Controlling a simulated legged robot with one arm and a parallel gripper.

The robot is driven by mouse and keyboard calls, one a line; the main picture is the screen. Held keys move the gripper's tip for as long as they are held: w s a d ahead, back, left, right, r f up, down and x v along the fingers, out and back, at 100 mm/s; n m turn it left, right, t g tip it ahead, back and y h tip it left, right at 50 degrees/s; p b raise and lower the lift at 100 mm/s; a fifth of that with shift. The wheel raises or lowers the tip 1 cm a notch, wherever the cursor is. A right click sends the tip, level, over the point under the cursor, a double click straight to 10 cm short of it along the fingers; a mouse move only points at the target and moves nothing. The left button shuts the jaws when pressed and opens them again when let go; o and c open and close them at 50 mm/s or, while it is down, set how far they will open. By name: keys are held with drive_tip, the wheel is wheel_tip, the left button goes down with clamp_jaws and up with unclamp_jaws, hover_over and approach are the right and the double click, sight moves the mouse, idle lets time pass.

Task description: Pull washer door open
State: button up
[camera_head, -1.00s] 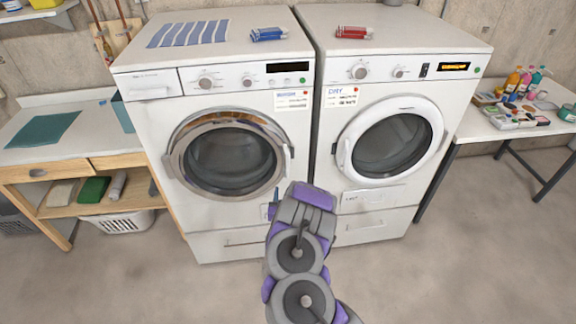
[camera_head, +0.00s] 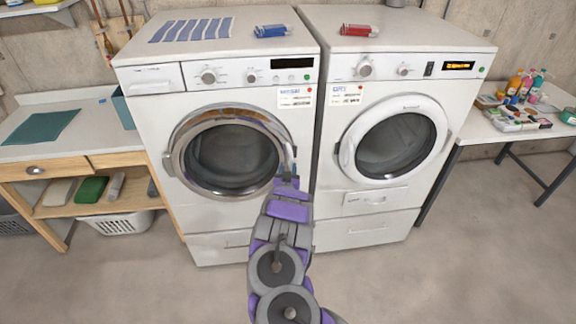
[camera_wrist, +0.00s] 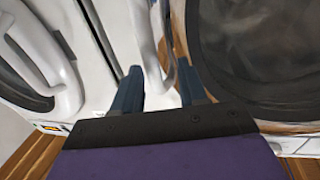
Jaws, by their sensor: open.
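The washer (camera_head: 150,110) is the left of two white front-loaders. Its round door (camera_head: 176,150) has a chrome ring and dark glass and looks closed. The pale door handle (camera_head: 293,153) is on the ring's right side. My gripper (camera_head: 289,177) is at the handle's lower end and covers part of it. In the wrist view my gripper (camera_wrist: 160,86) is open, and the white handle (camera_wrist: 147,45) runs down between its two dark fingers. I cannot tell whether either finger touches it. The door glass (camera_wrist: 265,45) fills the right of that view.
A dryer (camera_head: 420,80) with a similar white-ringed door stands close on the right. A wooden-framed table (camera_head: 100,150) is on the left. A side table (camera_head: 480,128) with bottles stands on the right. The concrete floor (camera_head: 420,285) in front is clear.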

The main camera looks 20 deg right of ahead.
sight(290, 164)
drive_tip(key=w+d, duration=0.2)
drive_tip(key=d, duration=0.1)
drive_tip(key=shift+w+f+b, duration=0.1)
drive_tip(key=shift+f+b, duration=0.05)
drive_tip(key=shift+b, duration=0.15)
drive_tip(key=shift+w+d, duration=0.1)
drive_tip(key=shift+w, duration=0.25)
drive_tip(key=shift+w+a+r, duration=0.1)
drive_tip(key=shift+a+r, duration=0.1)
drive_tip(key=shift+a, duration=0.45)
drive_tip(key=shift+d+f, duration=0.1)
drive_tip(key=shift+d, duration=0.4)
drive_tip(key=c, duration=0.7)
drive_tip(key=shift+a, duration=0.15)
clamp_jaws()
